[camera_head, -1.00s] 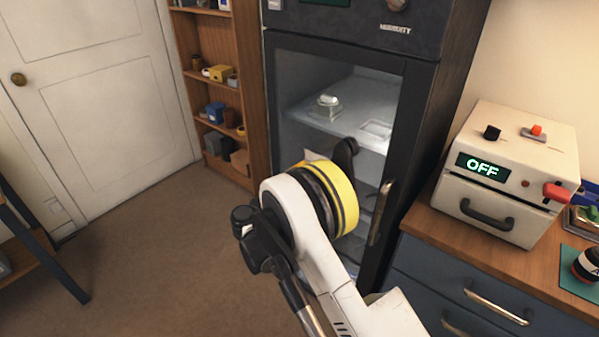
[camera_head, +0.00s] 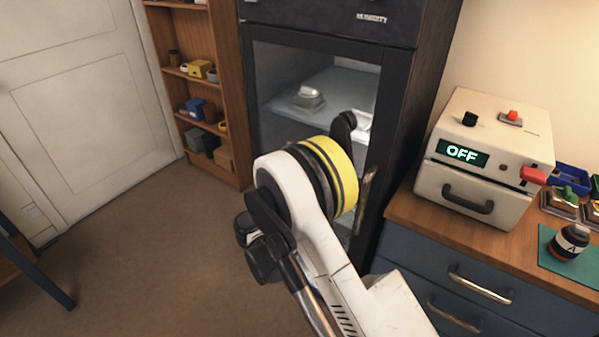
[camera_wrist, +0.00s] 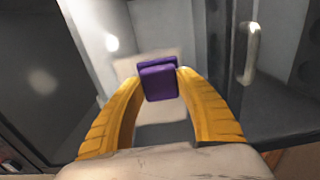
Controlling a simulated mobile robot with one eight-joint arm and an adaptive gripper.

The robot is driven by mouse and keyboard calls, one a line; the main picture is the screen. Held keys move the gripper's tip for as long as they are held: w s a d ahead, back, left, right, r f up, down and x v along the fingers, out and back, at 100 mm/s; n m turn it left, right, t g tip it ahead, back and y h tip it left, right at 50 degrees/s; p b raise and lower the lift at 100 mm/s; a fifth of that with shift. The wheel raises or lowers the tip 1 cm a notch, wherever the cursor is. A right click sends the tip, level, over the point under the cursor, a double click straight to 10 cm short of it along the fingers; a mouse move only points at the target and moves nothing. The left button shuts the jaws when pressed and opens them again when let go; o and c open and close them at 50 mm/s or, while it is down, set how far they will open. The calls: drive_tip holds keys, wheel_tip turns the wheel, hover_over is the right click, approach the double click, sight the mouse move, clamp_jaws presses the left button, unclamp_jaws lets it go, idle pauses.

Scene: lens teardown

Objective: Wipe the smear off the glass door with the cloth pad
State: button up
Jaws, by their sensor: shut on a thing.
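The glass door (camera_head: 285,122) of the dark cabinet is upright and looks shut, with a brass handle (camera_head: 362,200) on its right edge. In the wrist view, my gripper (camera_wrist: 160,82) has its yellow fingers closed on a purple block (camera_wrist: 158,80), which seems to be the grip of the cloth pad. A pale square shows behind the block, perhaps the cloth itself; I cannot tell whether it touches the glass. In the head view, my arm hides the gripper and pad. I cannot make out the smear for certain; pale blurred spots show in the wrist view.
A cream box reading OFF (camera_head: 483,160) stands on the wooden counter (camera_head: 408,212) at right, above blue drawers (camera_head: 425,272). A brown shelf (camera_head: 232,95) stands left of the cabinet. A white room door (camera_head: 85,110) is farther left. The floor (camera_head: 150,260) at left is clear.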

drive_tip(key=s+d+r, duration=0.2)
drive_tip(key=d, duration=0.1)
drive_tip(key=w+a+r, duration=0.1)
drive_tip(key=w+a, duration=0.7)
drive_tip(key=a, duration=0.3)
drive_tip(key=s+d, duration=0.8)
drive_tip(key=d, duration=0.3)
drive_tip(key=shift+s+d, duration=0.2)
drive_tip(key=shift+s, duration=0.05)
idle(2.9)
drive_tip(key=v, duration=0.6)
idle(0.3)
drive_tip(key=shift+a, duration=0.1)
